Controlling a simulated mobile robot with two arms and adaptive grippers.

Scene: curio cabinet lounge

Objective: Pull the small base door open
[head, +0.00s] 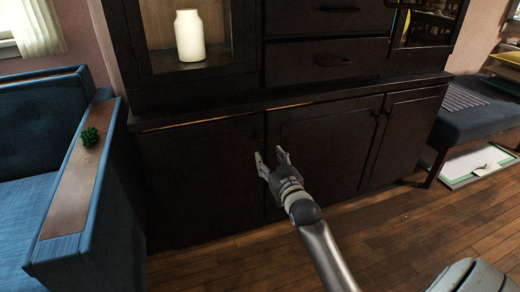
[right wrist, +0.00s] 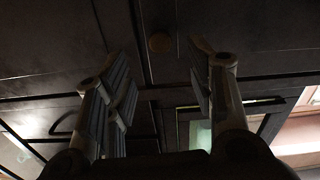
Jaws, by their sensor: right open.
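The dark wooden cabinet has a row of base doors, all looking shut: a left door (head: 200,180), a middle door (head: 318,150) and a narrower right door (head: 408,135). I cannot tell for sure which one is the small door. My right gripper (head: 269,157) is open and empty in front of the seam between the left and middle doors, just below a small dark knob (head: 255,137). In the right wrist view a round knob (right wrist: 160,42) shows beyond the open fingers of the gripper (right wrist: 158,75), apart from them. My left gripper is out of view.
Drawers with dark handles (head: 333,61) and a glass-fronted shelf with a white jar (head: 189,36) are above. A blue sofa (head: 45,130) stands close on the left, a dark bench (head: 475,110) on the right. The wooden floor (head: 400,220) in front is clear.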

